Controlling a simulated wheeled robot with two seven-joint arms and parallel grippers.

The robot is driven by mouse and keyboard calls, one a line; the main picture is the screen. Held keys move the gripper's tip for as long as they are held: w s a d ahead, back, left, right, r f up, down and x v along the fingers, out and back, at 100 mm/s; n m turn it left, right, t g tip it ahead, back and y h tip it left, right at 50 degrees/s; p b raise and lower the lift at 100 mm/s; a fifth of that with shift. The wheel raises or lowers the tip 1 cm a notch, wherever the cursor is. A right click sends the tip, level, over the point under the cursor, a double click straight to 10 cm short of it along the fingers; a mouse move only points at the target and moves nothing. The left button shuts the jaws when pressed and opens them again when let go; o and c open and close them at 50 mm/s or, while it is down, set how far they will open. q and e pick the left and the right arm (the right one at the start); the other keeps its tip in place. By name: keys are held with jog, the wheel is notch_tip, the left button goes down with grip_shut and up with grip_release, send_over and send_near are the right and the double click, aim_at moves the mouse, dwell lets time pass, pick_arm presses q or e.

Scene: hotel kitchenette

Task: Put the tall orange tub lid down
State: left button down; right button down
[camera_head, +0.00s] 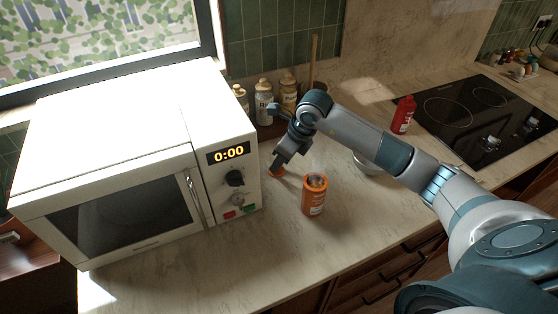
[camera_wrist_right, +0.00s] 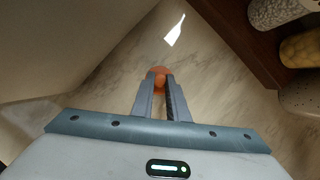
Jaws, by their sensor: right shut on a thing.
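The tall orange tub (camera_head: 314,196) stands upright and open-topped on the counter, to the right of the microwave. Its orange lid (camera_head: 277,171) is in my right gripper (camera_head: 279,163), just left of and behind the tub, at or very near the counter surface. I cannot tell whether the lid touches the counter. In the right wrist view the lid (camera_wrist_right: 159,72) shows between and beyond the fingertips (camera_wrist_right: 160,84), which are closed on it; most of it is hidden. My left gripper is not in view.
The white microwave (camera_head: 120,150) stands close on the left. Several jars (camera_head: 264,102) stand on a dark shelf behind. A pale bowl (camera_head: 366,163) is partly hidden behind my arm. A red bottle (camera_head: 403,115) stands by the black cooktop (camera_head: 470,115). The counter front (camera_head: 245,255) is clear.

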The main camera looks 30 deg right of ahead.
jog(key=shift+f, duration=0.15)
jog(key=c, duration=1.7)
grip_release()
jog(key=shift+c, duration=0.2)
jog(key=shift+r, duration=0.2)
jog(key=shift+s+d+r+b, duration=0.15)
jog(key=shift+r+b, duration=0.15)
jog(key=shift+r, duration=0.15)
jog(key=b+v, duration=0.3)
jog(key=v, duration=0.8)
